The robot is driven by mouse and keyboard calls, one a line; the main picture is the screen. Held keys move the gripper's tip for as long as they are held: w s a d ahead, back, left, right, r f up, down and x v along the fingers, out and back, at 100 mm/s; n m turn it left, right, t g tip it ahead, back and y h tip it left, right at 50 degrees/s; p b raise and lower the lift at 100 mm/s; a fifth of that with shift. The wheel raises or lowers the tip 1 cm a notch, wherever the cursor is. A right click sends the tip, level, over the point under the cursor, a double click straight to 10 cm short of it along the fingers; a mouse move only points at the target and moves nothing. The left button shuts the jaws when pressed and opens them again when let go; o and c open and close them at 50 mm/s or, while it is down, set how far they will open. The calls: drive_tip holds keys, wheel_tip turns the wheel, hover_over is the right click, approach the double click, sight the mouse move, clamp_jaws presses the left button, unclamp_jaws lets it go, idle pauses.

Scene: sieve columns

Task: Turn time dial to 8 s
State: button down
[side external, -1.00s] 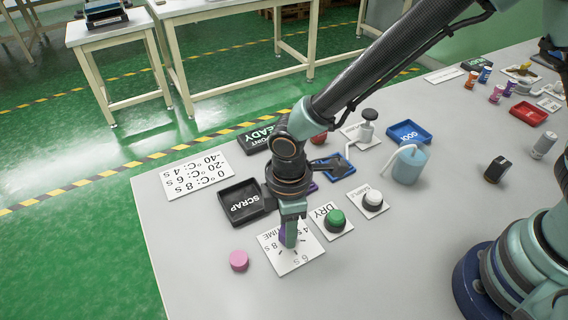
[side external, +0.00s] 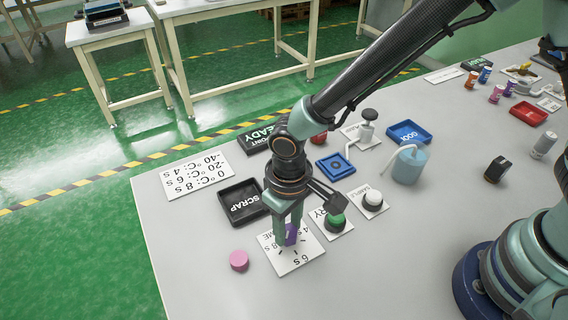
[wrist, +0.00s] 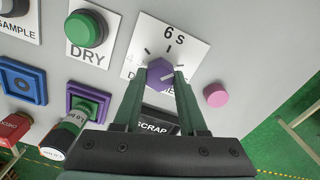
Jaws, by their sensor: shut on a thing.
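The purple time dial (wrist: 160,76) sits on a white card (wrist: 200,50) marked 6 s at the top in the wrist view. Its pale pointer line points right and slightly up there, below the upper-right tick. My gripper (wrist: 162,72) is shut on the dial, one finger on each side. The fingers partly hide the card's lettering in the wrist view.
A green DRY button (side external: 336,220) and a white SAMPLE button (side external: 373,199) stand close by. A black SCRAP tray (side external: 240,201) and a pink disc (side external: 239,260) lie left. A card (side external: 196,175) lists -40 °C: 4 s, -20 °C: 6 s, 0 °C: 8 s.

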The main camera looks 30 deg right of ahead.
sight(288, 229)
drive_tip(key=shift+r+m, duration=0.1)
drive_tip(key=shift+m, duration=1.6)
drive_tip(key=shift+c, duration=2.3)
unclamp_jaws()
wheel_tip(288, 229, up, 12)
